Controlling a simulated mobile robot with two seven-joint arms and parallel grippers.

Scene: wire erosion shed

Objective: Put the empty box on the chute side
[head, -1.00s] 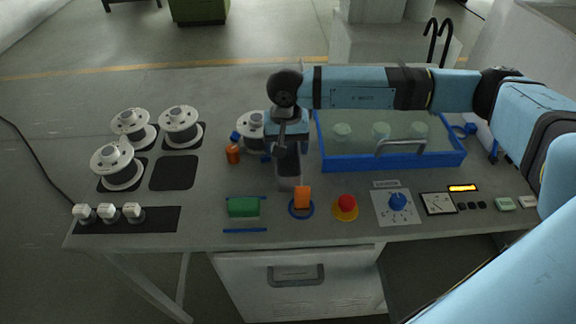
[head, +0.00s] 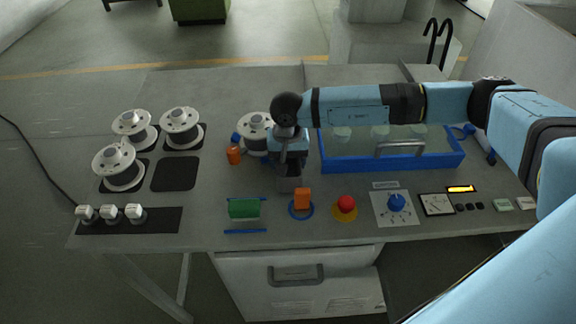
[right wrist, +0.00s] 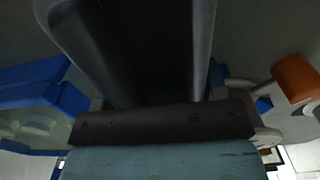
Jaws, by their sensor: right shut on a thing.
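My right gripper (head: 290,183) points down over the middle of the table, left of the blue-rimmed basin and behind an orange block. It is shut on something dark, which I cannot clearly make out. In the right wrist view a dark shape with paler grey edges (right wrist: 202,45) fills the space beyond the black palm; I cannot tell whether it is a box or part of the fingers. I cannot pick out with certainty an empty box or a chute. My left gripper is not in view.
Several white spools (head: 118,165) stand at the left and one behind my gripper. The blue-rimmed basin (head: 395,163) is at the right.

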